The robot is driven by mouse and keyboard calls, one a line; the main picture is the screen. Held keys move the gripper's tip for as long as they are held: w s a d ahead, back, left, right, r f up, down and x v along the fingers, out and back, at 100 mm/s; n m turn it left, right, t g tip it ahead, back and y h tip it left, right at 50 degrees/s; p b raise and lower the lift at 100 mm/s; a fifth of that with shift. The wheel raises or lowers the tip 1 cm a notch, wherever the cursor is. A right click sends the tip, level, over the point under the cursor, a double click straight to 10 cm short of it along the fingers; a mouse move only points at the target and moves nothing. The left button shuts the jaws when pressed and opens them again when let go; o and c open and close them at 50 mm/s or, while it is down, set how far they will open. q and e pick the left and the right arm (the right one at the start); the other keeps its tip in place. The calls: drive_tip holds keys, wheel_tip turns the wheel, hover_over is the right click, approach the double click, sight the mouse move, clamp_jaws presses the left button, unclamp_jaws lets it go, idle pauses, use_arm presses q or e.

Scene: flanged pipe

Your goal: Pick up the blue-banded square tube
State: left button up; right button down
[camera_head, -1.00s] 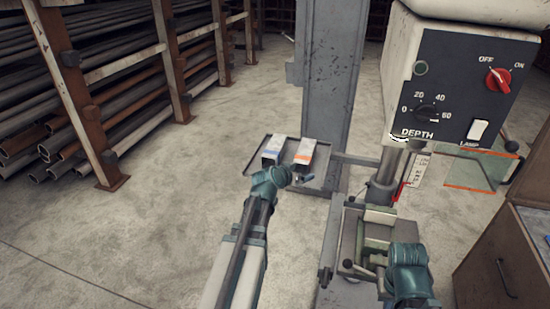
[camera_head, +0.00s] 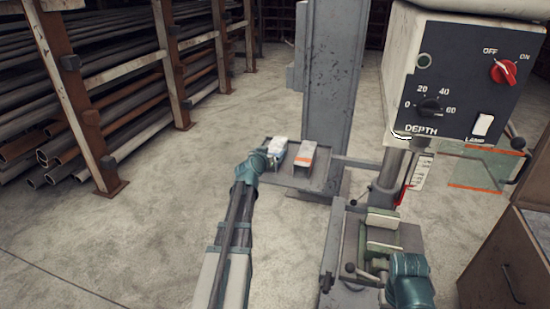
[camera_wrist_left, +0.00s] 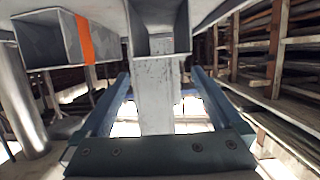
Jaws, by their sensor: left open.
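The blue-banded square tube (camera_head: 277,146) lies on the left of a small grey tray in the head view, with its near end partly hidden by my left wrist. In the left wrist view, a square tube end (camera_wrist_left: 159,28) faces the camera at top centre, its band not visible there. My left gripper (camera_head: 272,158) is at the near end of that tube. In the left wrist view its two fingers (camera_wrist_left: 160,76) are spread apart with nothing held, and the tube end lies in line with the gap. My right wrist shows by the vise; its fingers are unclear.
An orange-banded tube (camera_head: 304,156) lies right beside it on the tray (camera_head: 290,181), and shows in the left wrist view (camera_wrist_left: 62,40). A grey column (camera_head: 328,80) stands behind. A vise (camera_head: 382,235) and drill head (camera_head: 455,85) are right. Pipe racks stand left.

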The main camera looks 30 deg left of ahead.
sight(274, 149)
use_arm(q)
drive_tip(key=shift+x, duration=0.9)
drive_tip(key=shift+w+f, duration=0.1)
drive_tip(key=shift+w+a+f+b, duration=0.15)
drive_tip(key=shift+w+f+b, duration=0.1)
drive_tip(key=shift+b, duration=0.1)
drive_tip(key=x, duration=0.1)
drive_tip(key=b+x, duration=0.1)
drive_tip(key=x, duration=0.1)
drive_tip(key=shift+w+a+f+b, duration=0.15)
drive_tip(key=shift+a+f+b, duration=0.15)
drive_tip(key=shift+f, duration=0.05)
drive_tip(key=shift+w+a, duration=0.1)
drive_tip(key=shift+w, duration=0.25)
drive_tip(key=shift+c, duration=0.4)
clamp_jaws()
